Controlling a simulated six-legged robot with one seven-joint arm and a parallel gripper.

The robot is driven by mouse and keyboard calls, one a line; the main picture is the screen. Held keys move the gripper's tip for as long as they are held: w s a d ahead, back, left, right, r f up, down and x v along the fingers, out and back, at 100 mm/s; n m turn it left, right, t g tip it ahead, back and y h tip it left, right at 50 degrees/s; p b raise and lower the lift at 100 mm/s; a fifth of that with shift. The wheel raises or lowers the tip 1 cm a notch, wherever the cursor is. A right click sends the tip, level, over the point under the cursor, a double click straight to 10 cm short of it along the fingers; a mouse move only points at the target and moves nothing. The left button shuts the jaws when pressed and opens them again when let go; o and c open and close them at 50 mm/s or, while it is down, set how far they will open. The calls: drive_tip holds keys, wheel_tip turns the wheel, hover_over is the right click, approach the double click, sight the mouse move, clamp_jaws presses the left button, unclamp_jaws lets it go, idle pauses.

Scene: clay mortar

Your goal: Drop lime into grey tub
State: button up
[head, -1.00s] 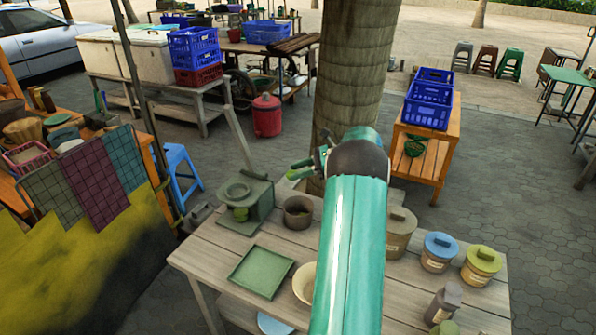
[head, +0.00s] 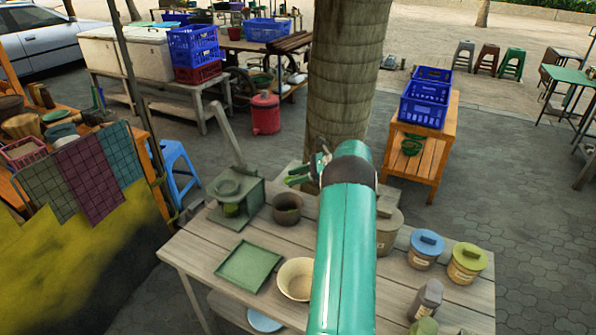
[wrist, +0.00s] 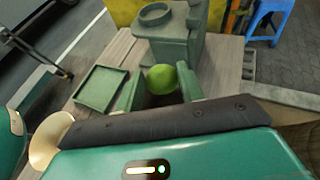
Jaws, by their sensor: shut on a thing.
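The green lime (wrist: 162,78) is between the two green fingers of my gripper (wrist: 160,87) in the wrist view. My gripper is shut on it. The lime cannot be clearly made out there. The tub stands upright on the wooden table, and its inside looks dark.
A green press (head: 236,197) with its raised lever stands left of the tub. A green tray (head: 248,266) and a cream bowl (head: 295,279) lie nearer. Lidded canisters (head: 426,250) stand on the right. A tree trunk (head: 345,80) rises behind the table.

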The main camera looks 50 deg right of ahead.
drive_tip(key=shift+w+f, duration=0.15)
drive_tip(key=shift+f, duration=1.5)
drive_tip(key=o, duration=1.1)
drive_tip(key=v, duration=1.4)
